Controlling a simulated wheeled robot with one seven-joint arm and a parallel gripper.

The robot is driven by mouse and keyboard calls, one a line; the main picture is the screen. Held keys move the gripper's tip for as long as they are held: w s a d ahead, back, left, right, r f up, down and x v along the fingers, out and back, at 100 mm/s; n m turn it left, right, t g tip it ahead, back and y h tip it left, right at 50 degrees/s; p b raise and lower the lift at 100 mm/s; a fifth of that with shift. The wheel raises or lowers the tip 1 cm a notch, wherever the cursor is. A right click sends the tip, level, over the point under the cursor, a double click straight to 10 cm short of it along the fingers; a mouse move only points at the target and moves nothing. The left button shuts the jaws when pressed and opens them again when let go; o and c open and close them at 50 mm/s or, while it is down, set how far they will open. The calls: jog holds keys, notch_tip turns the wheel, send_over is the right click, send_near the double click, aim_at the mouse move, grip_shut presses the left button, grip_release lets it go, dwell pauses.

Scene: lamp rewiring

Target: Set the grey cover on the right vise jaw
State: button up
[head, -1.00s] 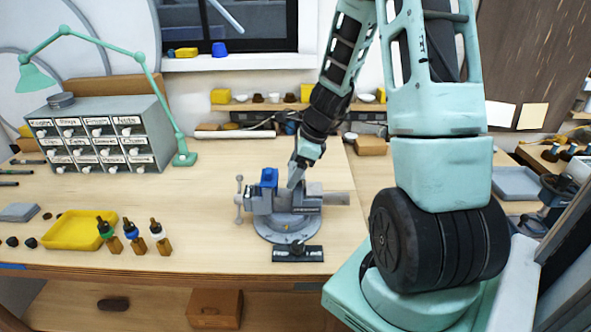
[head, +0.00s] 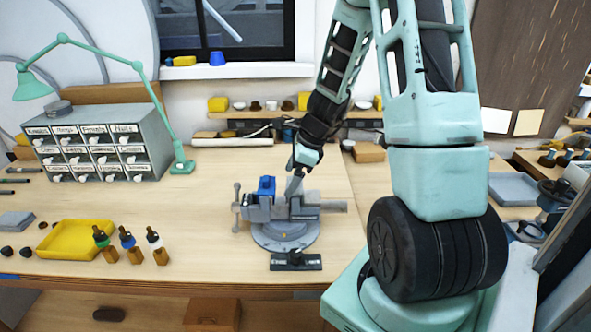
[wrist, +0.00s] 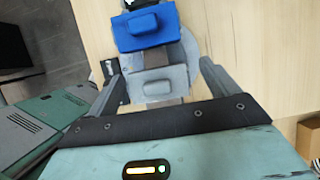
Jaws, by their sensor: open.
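The grey cover (wrist: 158,83), a block with a raised rounded tab, sits at the right jaw of the grey vise (head: 284,235) and looks seated on it. My gripper (wrist: 159,70) is open, with one finger on each side of the grey cover and small gaps showing. In the head view my gripper (head: 295,186) reaches down to the vise's right jaw, and the grey cover is hard to tell from the vise there. A blue cover (wrist: 143,29) sits on the left jaw, just beside the grey one; it also shows in the head view (head: 266,186).
A yellow tray (head: 76,255) and several small dropper bottles (head: 129,244) stand left of the vise. A drawer cabinet (head: 95,145) and a teal lamp (head: 181,165) are behind left. A dark flat block (head: 296,262) lies in front of the vise.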

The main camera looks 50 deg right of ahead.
jog(key=shift+s+a+f+g, duration=0.2)
jog(key=shift+s+f+g, duration=0.1)
jog(key=shift+s+f, duration=0.35)
jog(key=v, duration=1.8)
jog(key=shift+w+d+r, duration=0.15)
jog(key=shift+w+r, duration=0.05)
jog(key=shift+w, duration=0.1)
jog(key=p+v, duration=0.7)
jog(key=v, duration=0.2)
jog(key=shift+w+a+p, duration=0.25)
jog(key=shift+a+p, duration=0.05)
jog(key=shift+p, duration=0.1)
